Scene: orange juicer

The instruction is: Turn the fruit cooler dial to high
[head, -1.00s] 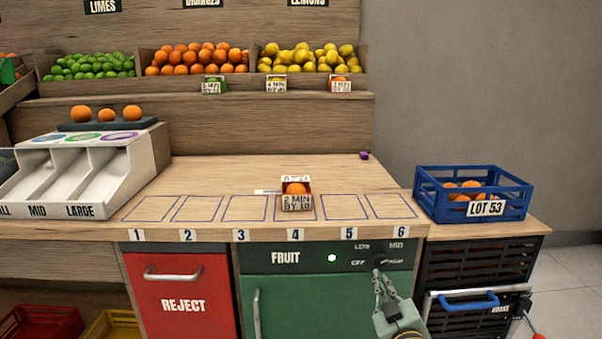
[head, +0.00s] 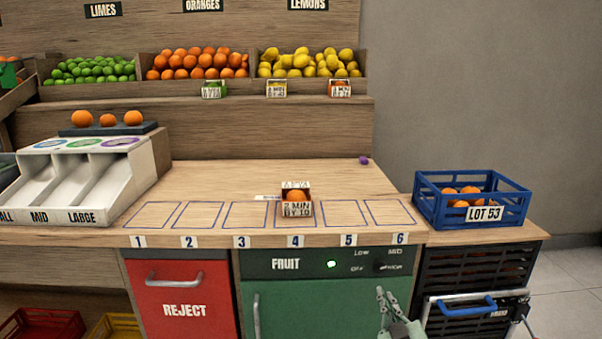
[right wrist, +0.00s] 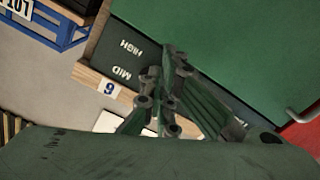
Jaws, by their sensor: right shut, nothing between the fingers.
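The fruit cooler (head: 345,298) has a green front and a dark control strip with a lit green lamp (head: 331,264). Its small black dial (head: 379,267) sits among the LOW, MID, OFF and HIGH marks at the strip's right end. The dial's pointer is too small to read surely, but seems to lie toward HIGH. My right gripper (head: 386,293) is shut and empty, just below the dial and apart from it in the head view. In the right wrist view the gripper (right wrist: 172,75) is beside the HIGH and MID lettering, and the dial is hidden. My left gripper is not in view.
A red REJECT drawer (head: 180,297) is left of the cooler. A blue crate of oranges (head: 425,205) stands on the counter (head: 250,180) at right, above a black unit with a blue handle (head: 470,307). A small box with an orange (head: 297,209) sits above slot 4.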

